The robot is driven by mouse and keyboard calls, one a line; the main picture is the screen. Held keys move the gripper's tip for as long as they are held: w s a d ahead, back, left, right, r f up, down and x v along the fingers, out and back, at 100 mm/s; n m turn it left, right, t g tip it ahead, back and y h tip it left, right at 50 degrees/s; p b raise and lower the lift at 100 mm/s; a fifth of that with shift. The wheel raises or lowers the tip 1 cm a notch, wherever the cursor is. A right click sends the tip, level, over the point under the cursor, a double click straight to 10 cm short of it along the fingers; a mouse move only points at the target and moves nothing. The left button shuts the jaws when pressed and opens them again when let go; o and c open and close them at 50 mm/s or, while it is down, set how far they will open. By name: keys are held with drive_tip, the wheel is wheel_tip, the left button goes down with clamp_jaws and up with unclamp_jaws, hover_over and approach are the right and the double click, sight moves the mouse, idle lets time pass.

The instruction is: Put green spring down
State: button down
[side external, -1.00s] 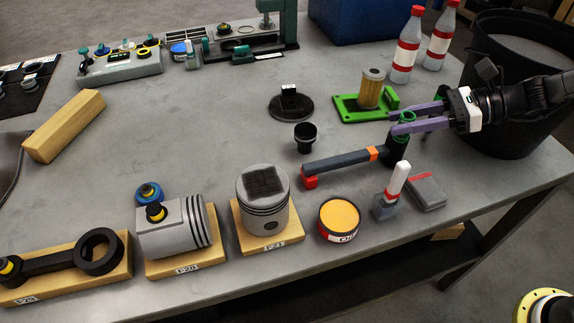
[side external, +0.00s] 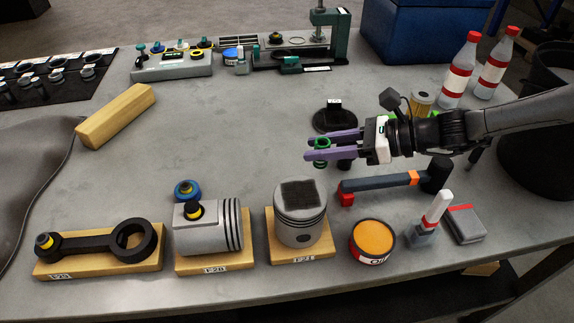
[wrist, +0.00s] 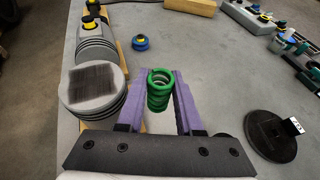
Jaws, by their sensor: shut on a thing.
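The green spring (side external: 321,152) is between the purple fingers of my gripper (side external: 312,149), which is shut on it. The wrist view shows the coiled green spring (wrist: 159,90) between the two fingertips, with its top ring facing the camera. In the side view the gripper holds it above the grey table (side external: 240,130), behind the piston at the middle front. The exact height above the table is hard to tell.
An upright piston (side external: 300,225) and a lying piston (side external: 207,228) stand on wooden blocks in front. A hammer (side external: 390,182) and an oil tin (side external: 372,240) lie right. A black round stand (side external: 335,119) is behind. The table's middle left is clear, near a wooden bar (side external: 116,115).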

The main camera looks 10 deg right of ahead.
drive_tip(key=w+a+f, duration=0.1)
drive_tip(key=w+f, duration=0.1)
drive_tip(key=w+a+f, duration=0.3)
drive_tip(key=w+f, duration=0.1)
drive_tip(key=shift+a+f, duration=0.25)
drive_tip(key=shift+a, duration=0.1)
drive_tip(key=shift+w+a+f, duration=0.3)
drive_tip(key=shift+w+f, duration=0.05)
drive_tip(key=shift+f, duration=1.65)
drive_tip(key=shift+f, duration=0.15)
drive_tip(key=c, duration=0.6)
unclamp_jaws()
drive_tip(key=shift+o, duration=0.2)
